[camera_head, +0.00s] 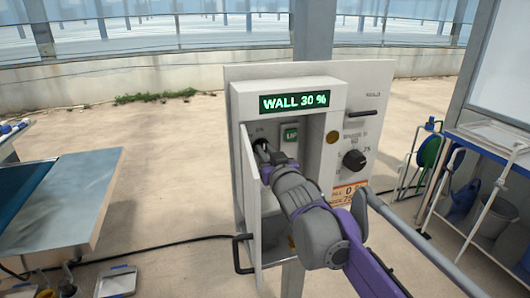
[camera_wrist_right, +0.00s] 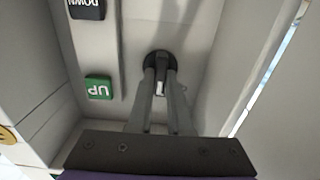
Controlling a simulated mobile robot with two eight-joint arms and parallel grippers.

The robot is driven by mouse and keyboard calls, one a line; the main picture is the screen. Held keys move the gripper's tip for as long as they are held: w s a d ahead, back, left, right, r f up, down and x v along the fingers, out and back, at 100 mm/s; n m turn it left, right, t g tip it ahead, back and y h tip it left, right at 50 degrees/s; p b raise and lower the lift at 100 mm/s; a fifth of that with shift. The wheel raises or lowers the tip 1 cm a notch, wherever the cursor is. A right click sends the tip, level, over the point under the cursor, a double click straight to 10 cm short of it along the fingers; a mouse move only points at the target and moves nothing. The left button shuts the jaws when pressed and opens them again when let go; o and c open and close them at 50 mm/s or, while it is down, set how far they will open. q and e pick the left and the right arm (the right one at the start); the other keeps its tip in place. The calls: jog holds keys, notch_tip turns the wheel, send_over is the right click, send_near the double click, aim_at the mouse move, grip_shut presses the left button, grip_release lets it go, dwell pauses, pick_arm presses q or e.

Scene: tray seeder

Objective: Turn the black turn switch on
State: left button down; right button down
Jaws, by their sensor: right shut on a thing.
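The black turn switch (camera_wrist_right: 157,58) is a round black knob with a pale mark, on the back wall of an open control box. In the head view my right gripper (camera_head: 263,152) reaches into the box at the left and covers most of the switch. In the right wrist view the two grey fingers (camera_wrist_right: 160,85) are closed on either side of the switch's grip. The display (camera_head: 295,102) on the box reads "WALL 30 %". My left gripper is not in view.
The open box door (camera_head: 252,200) stands close to my right arm. A black dial (camera_head: 354,160) is on the panel. A metal table (camera_head: 75,195) stands left.

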dwell(0.5)
jog(key=c, duration=0.8)
grip_release()
jog(key=shift+c, duration=0.2)
jog(key=v, duration=1)
jog(key=shift+s+d, duration=0.15)
jog(key=shift+s, duration=0.25)
